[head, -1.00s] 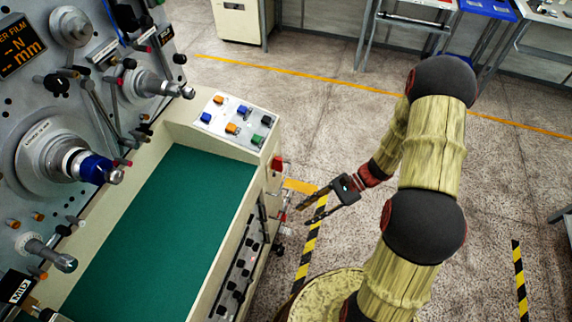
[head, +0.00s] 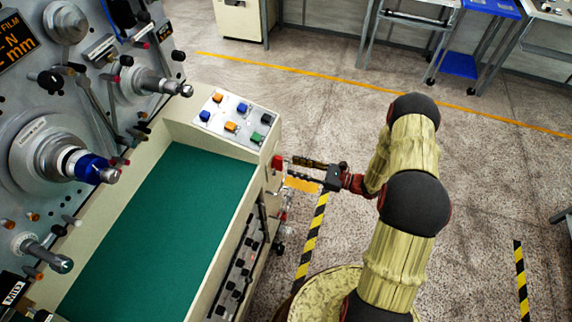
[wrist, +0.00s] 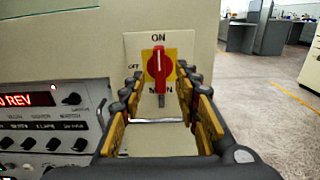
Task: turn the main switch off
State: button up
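The main switch (wrist: 159,66) is a red rotary handle on a yellow square plate, set in a pale panel marked ON at the top and OFF at the left. Its handle stands upright, in line with ON. In the head view the red switch (head: 277,162) sticks out from the machine's right side. My gripper (head: 291,168) points left at it, fingers apart. In the wrist view my gripper (wrist: 160,92) has one finger on each side of the handle, with visible gaps and nothing held. Whether the tips reach past the handle is hard to tell.
A control panel (wrist: 52,118) with a red display and knobs lies left of the switch. The machine's green bed (head: 160,225) and a button box (head: 235,120) are beside it. Open floor (head: 480,180) lies to the right.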

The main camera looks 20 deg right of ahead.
aim_at(278, 163)
jog(key=x, duration=0.4)
jog(key=shift+w+a, duration=0.15)
jog(key=shift+a, duration=0.1)
jog(key=c, duration=0.8)
grip_shut()
